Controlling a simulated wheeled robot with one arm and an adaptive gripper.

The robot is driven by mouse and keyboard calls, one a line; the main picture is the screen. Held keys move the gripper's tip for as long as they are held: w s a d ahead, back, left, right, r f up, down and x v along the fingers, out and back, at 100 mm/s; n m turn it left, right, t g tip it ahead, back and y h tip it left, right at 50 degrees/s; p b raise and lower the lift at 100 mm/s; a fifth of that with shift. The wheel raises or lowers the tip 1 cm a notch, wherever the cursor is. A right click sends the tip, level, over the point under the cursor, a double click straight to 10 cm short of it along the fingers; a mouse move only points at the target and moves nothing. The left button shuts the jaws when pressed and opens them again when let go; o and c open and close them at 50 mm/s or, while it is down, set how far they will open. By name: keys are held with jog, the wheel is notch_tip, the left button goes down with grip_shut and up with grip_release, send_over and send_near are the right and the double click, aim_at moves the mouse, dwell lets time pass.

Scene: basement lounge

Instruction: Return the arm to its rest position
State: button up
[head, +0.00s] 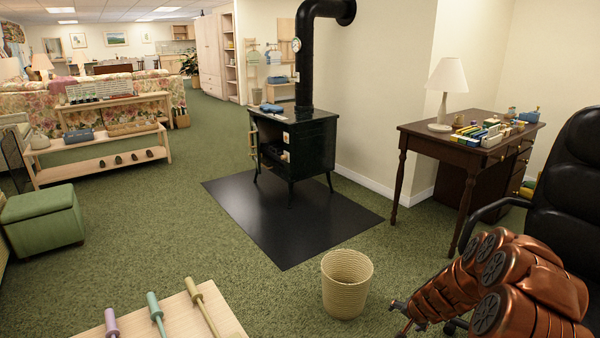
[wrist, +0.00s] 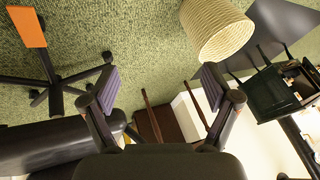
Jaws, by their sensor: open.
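My copper-coloured arm is folded at the lower right of the head view, in front of the black office chair. My gripper (wrist: 160,77) shows in the wrist view with its two dark fingers spread wide apart and nothing between them. In the head view only a small dark part shows at the arm's lower left end, and the fingers cannot be made out there. The gripper is clear of the woven basket (head: 347,284), which also shows at the top of the wrist view (wrist: 214,32). The wrist view looks upside down.
The black office chair (head: 566,190) stands close to my arm at right. A dark desk (head: 425,135) with a lamp (head: 446,85) is behind it. A black stove (head: 300,148) stands on a dark floor mat (head: 255,220). Green carpet lies open at left of the mat.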

jog(key=s+a+r+n+g+y+p, duration=0.1)
jog(key=s+a+r+n+y+p, duration=0.15)
jog(key=a+r, duration=0.5)
jog(key=s+a+r+n+y+p, duration=0.1)
jog(key=s+a+r+p, duration=0.2)
jog(key=r, duration=0.8)
jog(key=s+a+r+n+g+p, duration=0.1)
jog(key=s+a+r+p, duration=0.25)
jog(key=s+r, duration=0.2)
jog(key=s+a+r+n+g+p, duration=0.1)
jog(key=s+a+r+n+p, duration=0.2)
jog(key=r, duration=0.4)
jog(key=s+r+g+h+p, duration=0.1)
jog(key=s+r+p, duration=0.3)
jog(key=s, duration=0.6)
jog(key=s+d+r+g+h+p, duration=0.1)
jog(key=s+r+p, duration=0.3)
jog(key=s+r, duration=0.5)
jog(key=s+d+r+g+h+p, duration=0.1)
jog(key=s+r+g+p, duration=0.2)
jog(key=s+r, duration=0.4)
jog(key=s+p, duration=0.1)
jog(key=s, duration=0.4)
jog(key=shift+s+r, duration=0.2)
jog(key=shift+s, duration=0.15)
